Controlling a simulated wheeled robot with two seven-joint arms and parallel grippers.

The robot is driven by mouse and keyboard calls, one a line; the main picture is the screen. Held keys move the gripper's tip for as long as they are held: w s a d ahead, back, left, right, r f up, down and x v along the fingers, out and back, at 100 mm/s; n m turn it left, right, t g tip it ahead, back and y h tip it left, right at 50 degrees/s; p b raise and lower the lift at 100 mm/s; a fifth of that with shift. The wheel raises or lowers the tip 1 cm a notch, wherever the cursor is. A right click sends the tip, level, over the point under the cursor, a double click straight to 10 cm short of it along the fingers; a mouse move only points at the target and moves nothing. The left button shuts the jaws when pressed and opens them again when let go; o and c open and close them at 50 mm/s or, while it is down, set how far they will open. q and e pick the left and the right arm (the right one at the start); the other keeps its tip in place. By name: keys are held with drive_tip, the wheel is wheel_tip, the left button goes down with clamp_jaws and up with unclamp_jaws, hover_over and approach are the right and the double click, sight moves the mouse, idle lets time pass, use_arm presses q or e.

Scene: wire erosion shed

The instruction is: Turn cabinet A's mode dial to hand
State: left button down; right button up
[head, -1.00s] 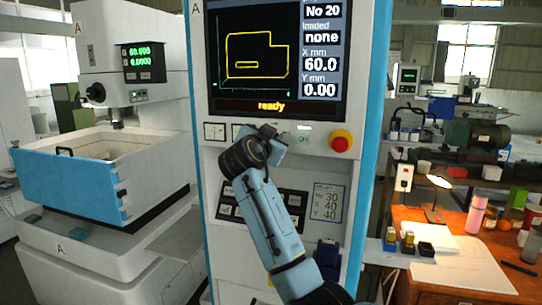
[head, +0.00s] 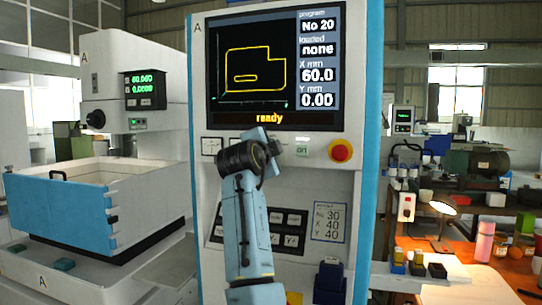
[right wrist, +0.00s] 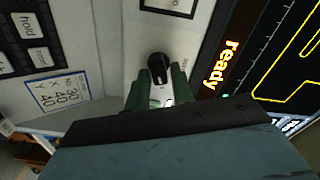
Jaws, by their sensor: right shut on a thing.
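Cabinet A (head: 205,60) is a white and blue machine cabinet with a screen (head: 255,62) that reads "ready". Its mode dial (right wrist: 158,66) is a small black knob on the white panel in the right wrist view; its setting is not legible. My right gripper (right wrist: 157,84) has its dark green fingers on either side of the knob, shut on it. In the head view my right gripper (head: 268,142) is at the panel strip below the screen, and my wrist hides the dial. My left gripper is not in view.
A red emergency button (head: 340,151) and a small "on" button (head: 302,150) sit right of my wrist. A keypad (head: 290,218) is below, partly behind my arm. An orange desk (head: 480,262) stands right, a machine with a blue-fronted tank (head: 60,205) left.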

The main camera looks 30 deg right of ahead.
drive_tip(key=shift+f+m, duration=0.1)
drive_tip(key=shift+m, duration=0.2)
drive_tip(key=o, duration=0.8)
drive_tip(key=shift+a, duration=0.1)
drive_tip(key=b+v, duration=0.2)
drive_tip(key=v, duration=1.1)
drive_tip(key=shift+s+a, duration=0.1)
